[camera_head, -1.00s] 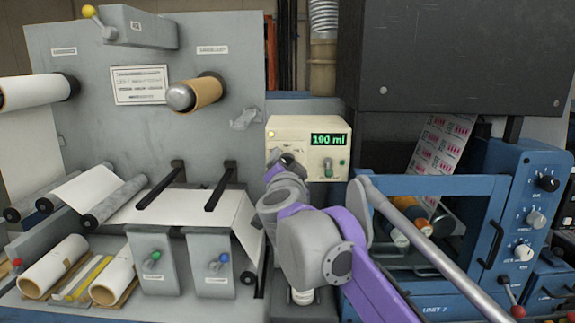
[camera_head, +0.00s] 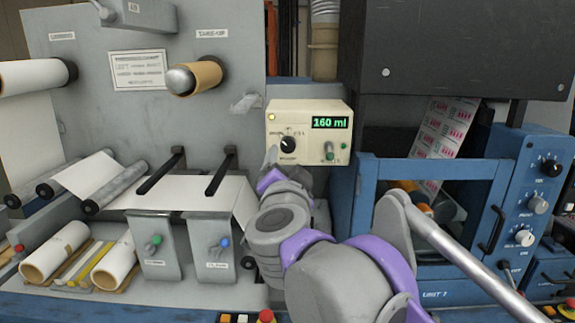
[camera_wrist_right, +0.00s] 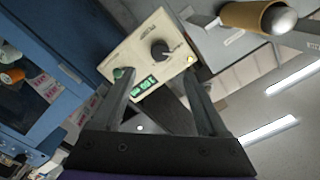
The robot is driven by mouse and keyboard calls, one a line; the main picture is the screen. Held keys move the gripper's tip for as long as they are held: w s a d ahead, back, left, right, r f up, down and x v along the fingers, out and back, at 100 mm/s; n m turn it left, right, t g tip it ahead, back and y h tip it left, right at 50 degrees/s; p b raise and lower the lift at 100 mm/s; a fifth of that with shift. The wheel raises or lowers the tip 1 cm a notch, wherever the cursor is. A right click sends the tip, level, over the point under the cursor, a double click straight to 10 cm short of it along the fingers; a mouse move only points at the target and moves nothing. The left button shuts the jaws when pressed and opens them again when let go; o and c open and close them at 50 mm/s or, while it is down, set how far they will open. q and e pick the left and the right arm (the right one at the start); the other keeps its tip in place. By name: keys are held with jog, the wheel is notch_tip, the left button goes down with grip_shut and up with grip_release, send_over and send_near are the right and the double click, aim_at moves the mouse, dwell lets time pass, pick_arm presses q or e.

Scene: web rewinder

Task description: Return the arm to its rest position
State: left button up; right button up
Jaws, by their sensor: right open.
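My right arm (camera_head: 285,225) reaches up from the lower right in the head view. Its right gripper (camera_head: 272,160) is just left of and below the black knob on the cream control box. In the right wrist view the two fingers of the right gripper (camera_wrist_right: 160,95) are spread apart with nothing between them. The control box (camera_head: 280,117) also shows beyond the fingers in the right wrist view (camera_wrist_right: 138,58). My left gripper is in neither view.
A blue machine frame (camera_head: 430,170) stands right of the arm. Left are the grey panel with a cardboard core (camera_head: 207,74), two black-tipped bars (camera_head: 160,172) and white rolls (camera_head: 55,252). A red button (camera_head: 266,316) lies at the bottom edge.

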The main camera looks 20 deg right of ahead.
jog(key=s+a+f+n+g+y+p, duration=0.1)
jog(key=s+a+f+n+g+y, duration=0.2)
jog(key=f, duration=0.4)
jog(key=s+a+f+n+y, duration=0.1)
jog(key=s+f+n+y, duration=0.2)
jog(key=f, duration=0.5)
jog(key=s+a+f+n+g+y+p, duration=0.1)
jog(key=s+a+f+n+g+y, duration=0.15)
jog(key=f+n, duration=0.35)
jog(key=s+d+f+g+h, duration=0.1)
jog(key=s+d+f+g, duration=0.2)
jog(key=s+d+f, duration=0.2)
jog(key=s+d+f+g+h, duration=0.2)
jog(key=s+d+f, duration=0.3)
jog(key=s+f, duration=0.6)
notch_tip(320, 180, down, 6)
jog(key=shift+s+f+g+p, duration=0.25)
jog(key=shift+g+p, duration=0.05)
jog(key=shift+g, duration=0.45)
